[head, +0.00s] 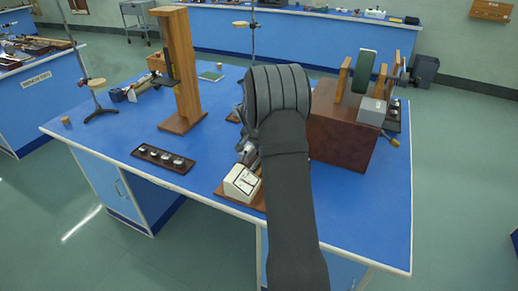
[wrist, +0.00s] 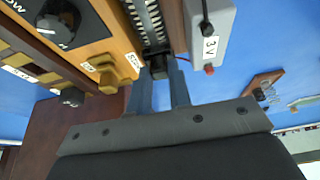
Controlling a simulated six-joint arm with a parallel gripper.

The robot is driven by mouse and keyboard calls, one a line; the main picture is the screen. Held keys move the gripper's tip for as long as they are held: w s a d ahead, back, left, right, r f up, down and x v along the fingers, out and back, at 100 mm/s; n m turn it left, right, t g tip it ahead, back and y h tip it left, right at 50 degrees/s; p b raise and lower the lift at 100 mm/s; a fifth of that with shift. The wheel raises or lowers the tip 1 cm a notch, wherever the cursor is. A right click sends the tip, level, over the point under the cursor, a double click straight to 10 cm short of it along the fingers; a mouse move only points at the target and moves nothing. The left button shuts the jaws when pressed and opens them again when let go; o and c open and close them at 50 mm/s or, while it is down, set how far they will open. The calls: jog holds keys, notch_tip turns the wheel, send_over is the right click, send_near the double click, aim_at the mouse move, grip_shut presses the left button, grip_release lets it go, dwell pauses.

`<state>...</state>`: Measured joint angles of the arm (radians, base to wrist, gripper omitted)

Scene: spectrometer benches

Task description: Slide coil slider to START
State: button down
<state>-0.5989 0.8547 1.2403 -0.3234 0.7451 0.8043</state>
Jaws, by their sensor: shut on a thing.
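In the wrist view, a small black block, which looks like the coil slider (wrist: 158,68), sits at the near end of a dark toothed track (wrist: 148,18). My gripper (wrist: 160,82) has its two blue-grey fingers on either side of this block and is shut on it. A white label (wrist: 132,60) with partly readable letters is on the wooden panel left of the block; I cannot tell if it reads START. In the head view, my arm covers the slider, the track and my fingertips.
In the wrist view, a grey box marked 3 V (wrist: 210,35) stands close right of the track. A wooden panel with a black knob (wrist: 57,20) lies left. In the head view, a white meter (head: 241,184), wooden post (head: 183,70) and brown box (head: 340,135) stand on the blue bench.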

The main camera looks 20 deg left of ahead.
jog(key=w, duration=0.3)
jog(key=shift+w, duration=0.4)
jog(key=shift+w+r, duration=0.1)
jog(key=shift+w, duration=0.1)
jog(key=c, duration=1.3)
grip_release()
jog(key=v, duration=1.7)
jog(key=shift+s, duration=0.15)
